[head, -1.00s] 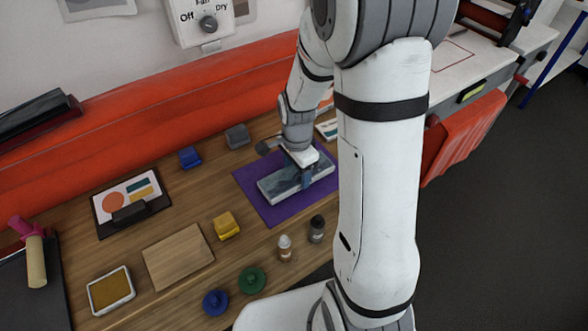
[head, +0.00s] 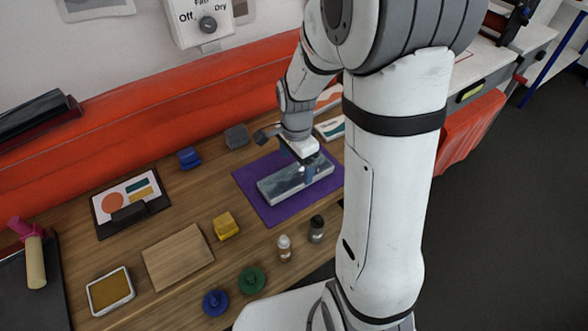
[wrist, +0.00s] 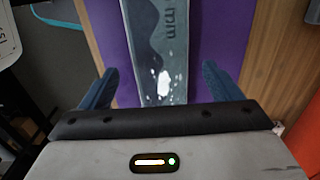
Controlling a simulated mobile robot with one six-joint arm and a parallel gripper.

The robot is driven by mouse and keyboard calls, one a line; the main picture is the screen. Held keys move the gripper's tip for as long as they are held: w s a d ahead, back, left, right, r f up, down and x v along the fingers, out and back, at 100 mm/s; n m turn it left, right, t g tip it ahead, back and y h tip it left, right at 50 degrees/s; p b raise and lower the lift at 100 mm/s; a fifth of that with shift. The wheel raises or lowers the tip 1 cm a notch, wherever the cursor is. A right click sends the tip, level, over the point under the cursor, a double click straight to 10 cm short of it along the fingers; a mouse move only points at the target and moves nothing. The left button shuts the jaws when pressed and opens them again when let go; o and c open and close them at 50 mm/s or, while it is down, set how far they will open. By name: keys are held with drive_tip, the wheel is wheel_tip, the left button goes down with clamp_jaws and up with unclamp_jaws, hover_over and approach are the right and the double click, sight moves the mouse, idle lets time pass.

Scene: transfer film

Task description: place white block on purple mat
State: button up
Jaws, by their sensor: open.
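The purple mat (head: 273,208) lies on the wooden bench. In the wrist view the block (wrist: 165,85) runs away from me between my fingers, with purple mat (wrist: 221,35) on both sides. My gripper (wrist: 157,85) is open, one blue finger on each side of the block, with gaps between fingers and block. In the head view my gripper (head: 308,172) is above the block's right end.
A grey block (head: 237,136), blue block (head: 189,158) and yellow block (head: 226,226) stand on the bench. Two small bottles (head: 284,248) stand before the mat. A wooden board (head: 178,257) lies left of them. An orange-red padded bar (head: 150,125) runs behind.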

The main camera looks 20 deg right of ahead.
sight(296, 174)
wheel_tip(296, 174, up, 9)
drive_tip(key=s+r+n+t, duration=0.1)
drive_tip(key=s+r+n, duration=0.1)
drive_tip(key=s+n, duration=0.5)
drive_tip(key=s+r+n+t, duration=0.2)
drive_tip(key=s+r+n, duration=0.1)
drive_tip(key=s+n, duration=0.4)
drive_tip(key=shift+a+r, duration=0.2)
drive_tip(key=shift+r, duration=0.05)
